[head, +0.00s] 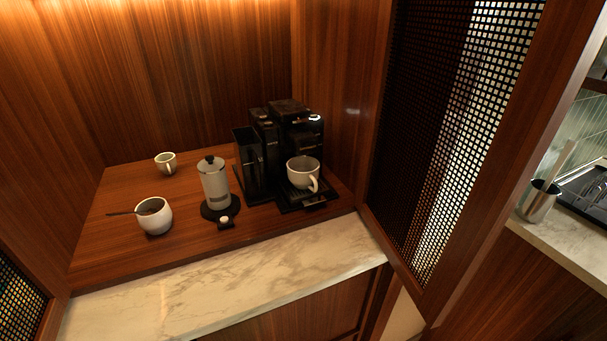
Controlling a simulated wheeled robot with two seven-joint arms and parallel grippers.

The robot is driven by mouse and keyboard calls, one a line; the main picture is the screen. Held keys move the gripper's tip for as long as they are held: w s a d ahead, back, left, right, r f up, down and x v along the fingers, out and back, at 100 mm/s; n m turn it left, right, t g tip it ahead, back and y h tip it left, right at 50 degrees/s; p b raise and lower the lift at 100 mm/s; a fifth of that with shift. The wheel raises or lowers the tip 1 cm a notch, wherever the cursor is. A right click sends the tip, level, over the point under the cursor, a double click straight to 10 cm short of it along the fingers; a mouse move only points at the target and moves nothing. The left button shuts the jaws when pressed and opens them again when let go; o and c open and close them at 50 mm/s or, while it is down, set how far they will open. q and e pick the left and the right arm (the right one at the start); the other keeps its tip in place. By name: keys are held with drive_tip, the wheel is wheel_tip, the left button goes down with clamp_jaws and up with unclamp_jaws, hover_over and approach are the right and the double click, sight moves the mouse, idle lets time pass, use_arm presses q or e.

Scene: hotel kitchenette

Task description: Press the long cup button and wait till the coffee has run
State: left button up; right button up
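A black coffee machine (287,128) stands at the back right of the wooden niche shelf. A white cup (303,173) stands upright on its drip tray (318,204) under the spout, handle toward the front right. A small light-coloured spot, perhaps a button (315,118), shows on the machine's top right; I cannot read any marking and cannot tell which button is the long cup one. No coffee stream is visible, and the inside of the cup is too small to judge. Neither of my grippers is in view.
A milk frother (215,185) on a black base stands left of the machine. A white bowl (153,216) with a spoon and a small cup (165,163) stand further left. A mesh door (440,140) stands close on the right. The marble front ledge (230,286) is clear.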

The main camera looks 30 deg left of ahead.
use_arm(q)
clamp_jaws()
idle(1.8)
